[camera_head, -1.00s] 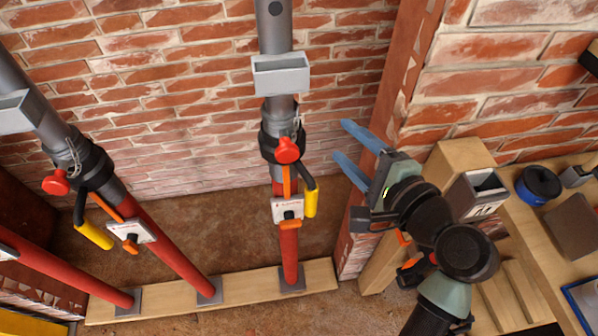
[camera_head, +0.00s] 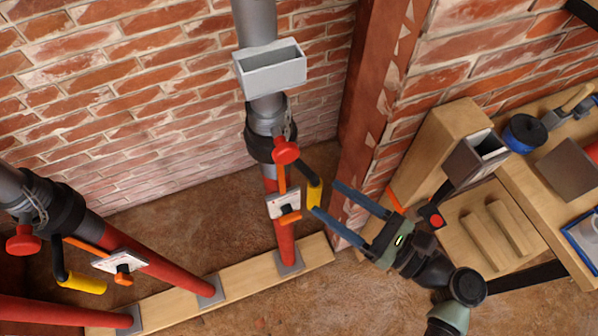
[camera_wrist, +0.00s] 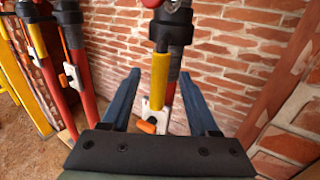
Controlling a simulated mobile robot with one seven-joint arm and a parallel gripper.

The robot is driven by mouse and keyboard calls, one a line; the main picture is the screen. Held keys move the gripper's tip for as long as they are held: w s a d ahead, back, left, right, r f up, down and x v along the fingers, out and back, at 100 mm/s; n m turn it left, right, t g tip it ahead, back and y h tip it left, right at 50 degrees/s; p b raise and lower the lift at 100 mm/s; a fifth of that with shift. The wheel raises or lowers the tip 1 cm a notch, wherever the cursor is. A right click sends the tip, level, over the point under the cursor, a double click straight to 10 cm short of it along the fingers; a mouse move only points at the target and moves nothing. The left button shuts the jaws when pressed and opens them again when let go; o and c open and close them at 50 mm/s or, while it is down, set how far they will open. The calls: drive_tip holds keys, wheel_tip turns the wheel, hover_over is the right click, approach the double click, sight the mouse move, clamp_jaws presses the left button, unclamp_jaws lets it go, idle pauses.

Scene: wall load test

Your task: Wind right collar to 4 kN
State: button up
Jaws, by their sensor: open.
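The right prop has a grey upper tube, a black collar (camera_head: 266,143) with a red knob (camera_head: 285,150), and a red lower tube (camera_head: 284,243). A crank with a yellow grip (camera_head: 314,193) hangs at the collar's right side. A white gauge plate (camera_head: 284,204) with an orange pointer sits below; its reading is too small to tell. My gripper (camera_head: 326,198) is open, its blue fingertips close to the yellow grip. In the wrist view the yellow grip (camera_wrist: 159,82) appears between the open fingers (camera_wrist: 160,75); I cannot tell whether they touch it.
Another prop with a black collar (camera_head: 60,205) stands at left. A grey tray (camera_head: 270,68) is fixed on the right prop. The feet stand on a wooden plank (camera_head: 245,282). A brick pier and a wooden bench (camera_head: 555,225) lie to the right.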

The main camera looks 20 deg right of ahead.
drive_tip(key=x, duration=0.8)
drive_tip(key=shift+p, duration=0.3)
drive_tip(key=shift+d, duration=0.1)
clamp_jaws()
idle(0.8)
